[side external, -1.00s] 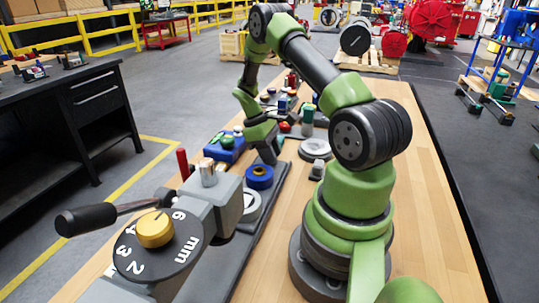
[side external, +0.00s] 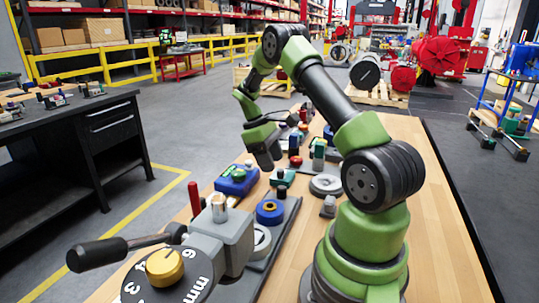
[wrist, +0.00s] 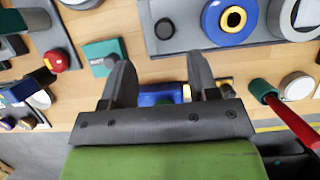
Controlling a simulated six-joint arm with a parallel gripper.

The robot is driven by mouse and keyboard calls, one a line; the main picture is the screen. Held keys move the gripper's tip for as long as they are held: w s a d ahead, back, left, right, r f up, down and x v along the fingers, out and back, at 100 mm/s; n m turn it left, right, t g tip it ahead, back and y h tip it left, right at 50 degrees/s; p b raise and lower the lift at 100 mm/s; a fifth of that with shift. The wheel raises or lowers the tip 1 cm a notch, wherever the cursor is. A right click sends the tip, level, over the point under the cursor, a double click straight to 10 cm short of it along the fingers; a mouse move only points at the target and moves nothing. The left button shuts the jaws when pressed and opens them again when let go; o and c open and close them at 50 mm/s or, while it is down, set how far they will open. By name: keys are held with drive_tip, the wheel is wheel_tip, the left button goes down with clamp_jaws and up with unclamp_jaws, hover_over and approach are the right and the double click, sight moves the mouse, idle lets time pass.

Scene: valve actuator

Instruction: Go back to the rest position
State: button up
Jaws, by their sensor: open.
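My gripper (side external: 264,146) hangs over the row of parts on the wooden bench, above and behind the blue block with green buttons (side external: 237,181). In the wrist view my gripper (wrist: 160,72) has its two dark fingers spread apart, with nothing held between them. A blue part (wrist: 160,97) shows below and beyond the gap, partly hidden by the gripper body. In the side view the fingertips are small and dark.
A grey unit with a numbered dial, gold knob (side external: 165,267) and black-handled lever (side external: 97,254) stands at the front. A blue ring (side external: 270,211), a red handle (side external: 194,198) and a grey disc (side external: 326,184) are nearby. The bench's right side (side external: 440,220) is clear.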

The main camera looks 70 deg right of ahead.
drive_tip(key=shift+v, duration=0.75)
drive_tip(key=w+a+r+m+t, duration=0.15)
drive_tip(key=a+r+t, duration=0.35)
drive_tip(key=a+r, duration=0.9)
drive_tip(key=s+a+r+m+t+y, duration=0.2)
drive_tip(key=s+a+r+t, duration=0.2)
drive_tip(key=s+a, duration=0.7)
drive_tip(key=a+t, duration=0.1)
drive_tip(key=t, duration=0.1)
drive_tip(key=shift+s+a+r+t, duration=0.2)
drive_tip(key=shift+s+a+t, duration=0.1)
drive_tip(key=shift+a, duration=0.1)
drive_tip(key=shift+m, duration=0.25)
